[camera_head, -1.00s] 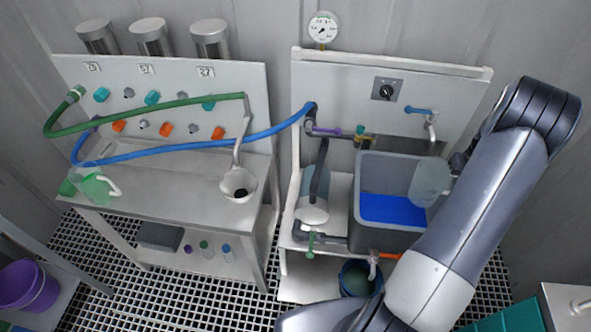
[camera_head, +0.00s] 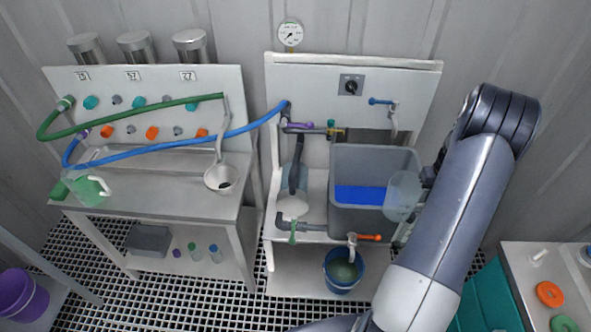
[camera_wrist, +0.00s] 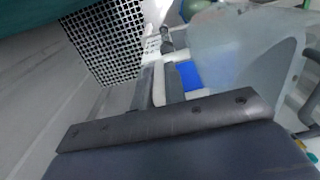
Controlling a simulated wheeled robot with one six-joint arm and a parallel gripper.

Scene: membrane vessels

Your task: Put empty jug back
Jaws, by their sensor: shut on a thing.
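A translucent grey jug (camera_head: 402,196) is at the right side of the grey tank (camera_head: 345,219), overlapping its right rim in the head view. No coloured liquid shows in it. My gripper (camera_head: 427,178) is shut on the jug from the right; the fingers are mostly hidden behind my arm. In the wrist view the jug (camera_wrist: 240,55) fills the upper right. I cannot tell how far it is from the tank wall. A second jug (camera_head: 88,190), with green in it and a white handle, stands on the left bench.
The tank holds blue liquid (camera_head: 360,194). A tap (camera_head: 393,112) hangs above it, and a blue bucket (camera_head: 343,270) stands below. A side table (camera_head: 530,290) with orange and green rings is at the lower right.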

